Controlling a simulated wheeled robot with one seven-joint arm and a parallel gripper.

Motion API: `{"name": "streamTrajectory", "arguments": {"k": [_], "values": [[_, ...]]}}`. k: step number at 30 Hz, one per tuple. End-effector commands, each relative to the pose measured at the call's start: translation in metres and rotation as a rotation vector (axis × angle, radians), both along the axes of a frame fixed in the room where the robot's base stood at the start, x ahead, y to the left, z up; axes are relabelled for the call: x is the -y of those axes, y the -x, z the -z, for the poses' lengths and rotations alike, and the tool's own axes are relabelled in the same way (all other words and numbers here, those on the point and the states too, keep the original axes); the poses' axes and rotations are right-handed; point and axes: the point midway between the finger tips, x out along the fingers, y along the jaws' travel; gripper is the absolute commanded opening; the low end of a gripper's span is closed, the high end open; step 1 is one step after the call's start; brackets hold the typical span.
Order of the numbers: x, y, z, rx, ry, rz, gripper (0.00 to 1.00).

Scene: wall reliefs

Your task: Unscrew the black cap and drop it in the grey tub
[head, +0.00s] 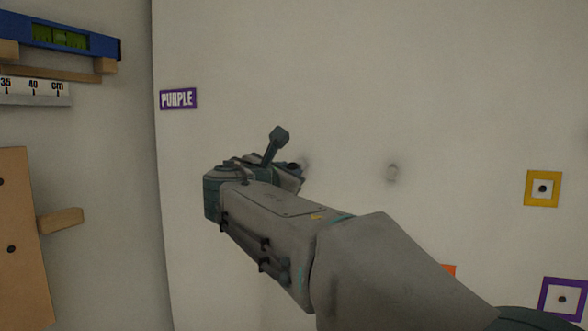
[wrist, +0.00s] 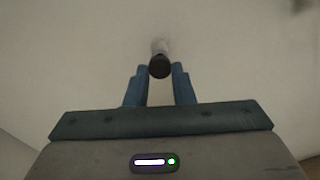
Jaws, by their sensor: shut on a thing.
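The black cap (wrist: 160,67) shows end-on in the wrist view, on a pale stub (wrist: 160,46) that stands out from the wall. My gripper (wrist: 159,71) has one blue finger on each side of the cap and is shut on it. In the head view my gripper (head: 287,157) is up close to the white wall, and the cap is mostly hidden there by the fingers. The grey tub is in neither view.
A purple sign reading PURPLE (head: 178,99) is on the wall left of my gripper. Yellow (head: 543,174) and purple (head: 549,298) square frames are at right. A blue level (head: 60,37), a ruler (head: 35,92) and a brown board (head: 20,245) are at left.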

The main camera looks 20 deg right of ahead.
Motion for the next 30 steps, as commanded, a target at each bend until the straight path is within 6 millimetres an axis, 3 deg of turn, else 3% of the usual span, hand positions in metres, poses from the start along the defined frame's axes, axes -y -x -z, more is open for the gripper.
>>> {"name": "streamTrajectory", "arguments": {"k": [30], "values": [[-0.018, 0.025, 0.0, 0.0, 0.001, -0.001, 0.06]]}}
